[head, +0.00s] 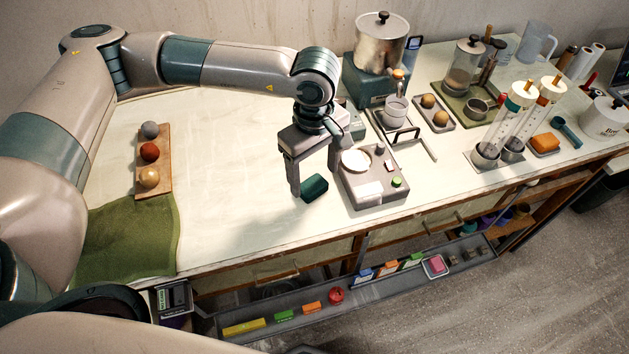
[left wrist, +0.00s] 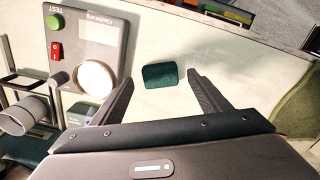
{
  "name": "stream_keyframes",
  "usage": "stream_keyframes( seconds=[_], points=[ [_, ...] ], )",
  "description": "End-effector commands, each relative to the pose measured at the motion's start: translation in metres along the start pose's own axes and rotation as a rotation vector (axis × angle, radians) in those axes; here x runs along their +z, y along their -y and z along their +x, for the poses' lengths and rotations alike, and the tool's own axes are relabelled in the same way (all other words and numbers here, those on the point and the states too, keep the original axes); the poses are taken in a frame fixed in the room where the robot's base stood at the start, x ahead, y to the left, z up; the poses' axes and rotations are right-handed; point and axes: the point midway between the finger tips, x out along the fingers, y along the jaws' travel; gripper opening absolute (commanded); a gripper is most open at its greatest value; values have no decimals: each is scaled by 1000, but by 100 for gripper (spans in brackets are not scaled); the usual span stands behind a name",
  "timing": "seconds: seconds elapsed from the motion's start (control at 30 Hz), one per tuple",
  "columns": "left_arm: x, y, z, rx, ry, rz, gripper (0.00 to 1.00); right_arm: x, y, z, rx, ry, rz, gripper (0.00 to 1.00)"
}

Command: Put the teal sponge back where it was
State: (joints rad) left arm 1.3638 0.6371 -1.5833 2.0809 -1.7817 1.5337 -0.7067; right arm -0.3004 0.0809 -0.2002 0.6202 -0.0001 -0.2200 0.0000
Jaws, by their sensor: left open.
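The teal sponge (head: 314,188) is a small dark block lying on the pale worktop, just left of a grey test device (head: 372,190). My left gripper (head: 315,183) points down over it, with its fingers apart. In the left wrist view, the sponge (left wrist: 160,76) shows in the gap between the fingertips of my left gripper (left wrist: 162,80); neither finger visibly touches it. I cannot tell the exact height of the fingertips above the worktop. My right gripper is not in view.
A wooden board (head: 154,185) with three balls and a green cloth (head: 125,235) lie at the left. A metal pot (head: 381,45) and glassware stand behind and right. A shelf (head: 365,292) with small items runs below the front edge.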

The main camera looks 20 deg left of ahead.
Motion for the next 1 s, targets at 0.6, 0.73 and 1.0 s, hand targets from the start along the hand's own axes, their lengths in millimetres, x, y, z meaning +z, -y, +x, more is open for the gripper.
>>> stream_keyframes(
  seconds=[0.6,0.73,1.0],
  points=[
    [0,0,-83,0,0,-1,69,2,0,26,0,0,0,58],
    [0,0,-85,0,0,0,69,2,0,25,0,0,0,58],
    [0,0,-85,0,1,0,69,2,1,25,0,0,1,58]
  ],
)
